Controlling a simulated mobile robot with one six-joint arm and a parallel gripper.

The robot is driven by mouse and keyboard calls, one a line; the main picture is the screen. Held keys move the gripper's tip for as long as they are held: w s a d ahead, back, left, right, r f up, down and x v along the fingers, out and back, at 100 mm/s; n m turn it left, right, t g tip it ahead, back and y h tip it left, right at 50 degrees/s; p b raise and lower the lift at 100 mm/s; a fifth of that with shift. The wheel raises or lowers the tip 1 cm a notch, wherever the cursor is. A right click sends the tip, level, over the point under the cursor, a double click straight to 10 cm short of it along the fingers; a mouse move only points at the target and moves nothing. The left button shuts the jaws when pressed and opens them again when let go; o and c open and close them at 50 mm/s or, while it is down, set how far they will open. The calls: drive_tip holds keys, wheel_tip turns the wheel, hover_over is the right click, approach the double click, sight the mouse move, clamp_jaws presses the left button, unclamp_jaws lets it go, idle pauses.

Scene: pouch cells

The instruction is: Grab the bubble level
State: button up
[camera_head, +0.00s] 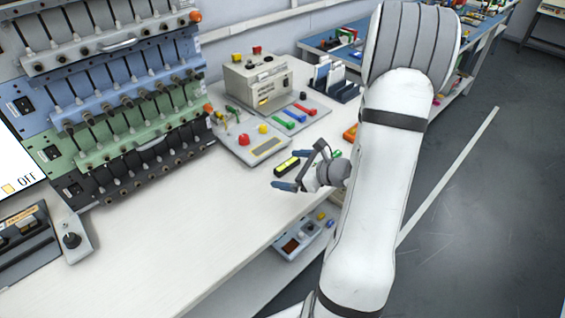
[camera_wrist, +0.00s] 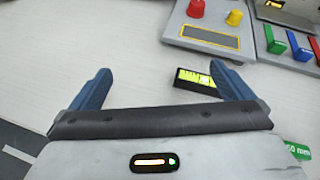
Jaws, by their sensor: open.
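The bubble level (camera_head: 287,165) is a small black bar with a yellow-green vial, lying on the white table. It also shows in the wrist view (camera_wrist: 196,80), close to the right finger, which hides its right end. My gripper (camera_head: 286,172) is open and empty beside the level. In the wrist view, my gripper (camera_wrist: 165,82) has its two blue fingers spread wide. The level lies toward the right finger, not midway between the two. I cannot tell whether the finger touches it.
A grey panel with red and yellow knobs (camera_head: 248,141) stands just behind the level. A panel with coloured switches (camera_head: 290,117) is farther back. A tall rack of cells (camera_head: 125,110) stands at the left.

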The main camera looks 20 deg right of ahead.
sight(290, 166)
drive_tip(key=d+f+m+h, duration=0.1)
drive_tip(key=d, duration=0.1)
drive_tip(key=d+f+m+t+h, duration=0.1)
drive_tip(key=d+m, duration=0.1)
drive_tip(key=d+f+m, duration=0.1)
drive_tip(key=d+f, duration=0.1)
drive_tip(key=shift+w+t+h, duration=0.2)
drive_tip(key=shift+t+h, duration=0.2)
drive_tip(key=x, duration=0.7)
drive_tip(key=shift+w+f, duration=0.25)
drive_tip(key=shift+f, duration=0.1)
drive_tip(key=shift+c, duration=0.2)
drive_tip(key=c, duration=0.8)
